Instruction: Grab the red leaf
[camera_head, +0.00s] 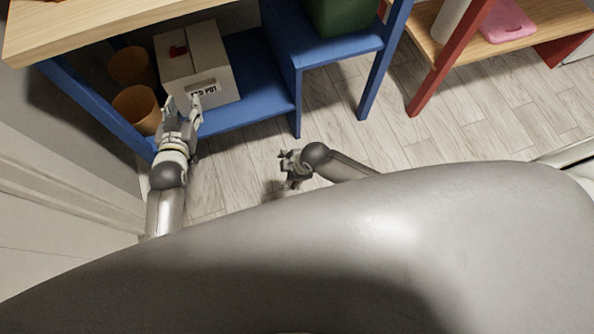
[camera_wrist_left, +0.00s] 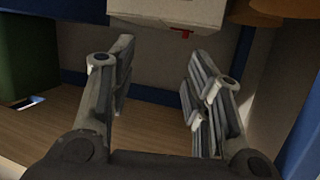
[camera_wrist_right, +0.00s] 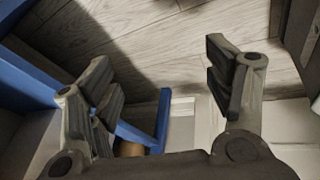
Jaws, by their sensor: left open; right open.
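In the left wrist view a small red piece (camera_wrist_left: 181,33) shows at the edge of the box (camera_wrist_left: 160,13). My left gripper (camera_head: 183,102) is open and empty at the near side of the box, short of the leaf. I cannot tell whether its fingers touch the box.
Two orange-brown pots (camera_head: 137,108) stand left of the box. A wooden top (camera_head: 120,22) overhangs the blue shelf (camera_head: 262,85). A dark green container (camera_head: 342,16) stands on another blue shelf section. The pale plank floor (camera_head: 340,130) is clear between the blue unit and the red-legged table (camera_head: 440,72).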

